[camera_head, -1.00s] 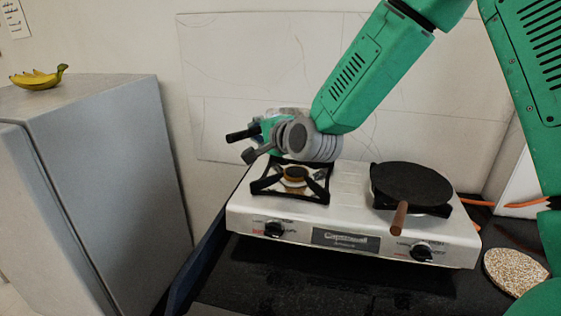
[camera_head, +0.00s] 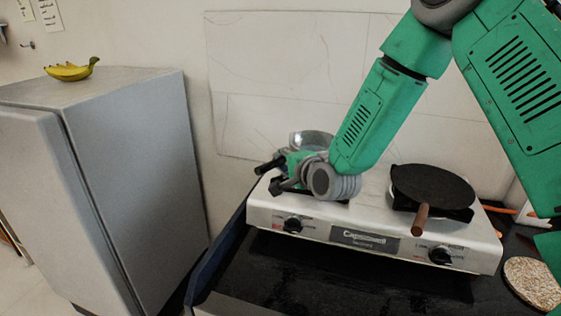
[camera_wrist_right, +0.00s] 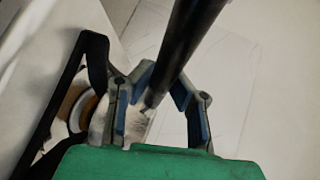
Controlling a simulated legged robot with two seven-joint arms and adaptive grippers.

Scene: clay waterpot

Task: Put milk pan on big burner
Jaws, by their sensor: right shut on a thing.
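The milk pan is a shiny metal pan (camera_head: 312,140) with a black handle (camera_head: 268,165), partly hidden behind my right gripper. My right gripper (camera_head: 285,176) is shut on the black handle, over the left part of the stove. In the right wrist view the handle (camera_wrist_right: 187,45) runs between the fingers of the gripper (camera_wrist_right: 160,108). The left burner is mostly hidden by my gripper and wrist in the head view; its round brass-coloured part (camera_wrist_right: 84,112) shows in the wrist view. I cannot tell whether the pan touches the grate. My left gripper is out of view.
The white two-burner stove (camera_head: 375,240) stands on a dark counter (camera_head: 300,285). A black frying pan (camera_head: 432,187) with a brown handle covers the right burner. A speckled round mat (camera_head: 533,283) lies at right. A grey fridge (camera_head: 130,150) with bananas (camera_head: 72,70) stands at left.

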